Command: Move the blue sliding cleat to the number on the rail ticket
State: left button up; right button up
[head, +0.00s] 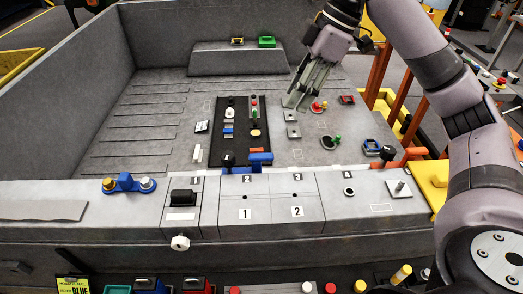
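Several blue parts show, and I cannot tell for certain which is the sliding cleat. A blue block (261,158) sits at the front end of a dark panel (240,142), just in front of a small orange piece. A blue two-knob fitting (125,183) stands on the front ledge at the left. A yellow card (74,285) at the bottom left shows the word BLUE; its other print is too small to read, and I cannot tell if it is the rail ticket. My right gripper (296,104) points down over the bed beyond the blue block; it looks open and empty. My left gripper is out of view.
The front ledge carries plates marked 1 (245,212) and 2 (297,211), and a black block (183,197). A red-knobbed piece (319,106) and a green-knobbed piece (329,142) stand near my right gripper.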

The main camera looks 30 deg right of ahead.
aim_at(262, 155)
jog(key=x, duration=1)
jog(key=p+x, duration=0.1)
jog(key=x, duration=0.4)
jog(key=shift+s+a+f, duration=0.1)
jog(key=shift+s+a, duration=0.05)
jog(key=shift+s, duration=0.1)
jog(key=shift+x, duration=0.75)
jog(key=shift+c, duration=0.3)
jog(key=shift+w, duration=0.1)
grip_shut()
